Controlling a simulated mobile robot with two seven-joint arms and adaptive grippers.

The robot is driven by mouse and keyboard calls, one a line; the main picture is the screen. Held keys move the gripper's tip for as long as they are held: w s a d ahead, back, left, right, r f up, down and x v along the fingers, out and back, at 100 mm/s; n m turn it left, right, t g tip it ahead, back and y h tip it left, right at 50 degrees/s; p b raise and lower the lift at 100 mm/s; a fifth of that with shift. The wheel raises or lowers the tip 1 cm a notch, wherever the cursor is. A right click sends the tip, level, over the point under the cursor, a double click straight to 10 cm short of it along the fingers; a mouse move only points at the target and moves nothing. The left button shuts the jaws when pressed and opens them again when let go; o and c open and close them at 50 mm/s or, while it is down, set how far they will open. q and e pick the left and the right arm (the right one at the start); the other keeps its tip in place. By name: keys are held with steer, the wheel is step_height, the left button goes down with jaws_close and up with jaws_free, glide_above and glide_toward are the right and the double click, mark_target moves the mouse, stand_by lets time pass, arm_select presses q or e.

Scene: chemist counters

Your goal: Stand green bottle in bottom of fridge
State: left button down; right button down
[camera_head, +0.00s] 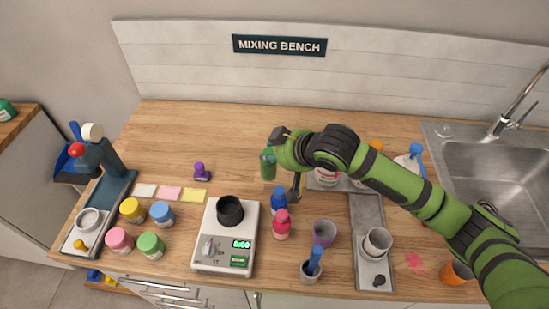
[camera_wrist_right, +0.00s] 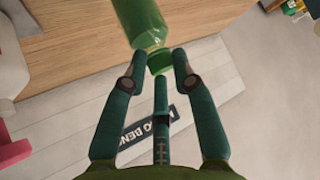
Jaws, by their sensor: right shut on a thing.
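The green bottle (camera_head: 268,167) is near the middle of the bench in the head view, at the end of my right arm. My right gripper (camera_head: 276,150) is shut on its upper part. In the right wrist view the translucent green bottle (camera_wrist_right: 143,22) extends away from the fingers, with its cap end between the fingertips of the gripper (camera_wrist_right: 158,70). I cannot tell whether its base touches the bench. My left gripper is not in view. No fridge is in view.
The wooden bench (camera_head: 200,120) holds a scale (camera_head: 213,257), several colored jars, a blue bottle (camera_head: 279,200), a pink bottle (camera_head: 281,225) and a purple cup (camera_head: 325,232). A sink (camera_head: 500,165) is at right. The bench's back left is clear.

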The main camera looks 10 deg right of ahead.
mark_target(274, 165)
steer(key=shift+d+f+p, duration=0.1)
steer(key=shift+f+p, duration=0.25)
steer(key=shift+f, duration=1.3)
steer(key=shift+f, duration=0.1)
steer(key=c, duration=1)
jaws_free()
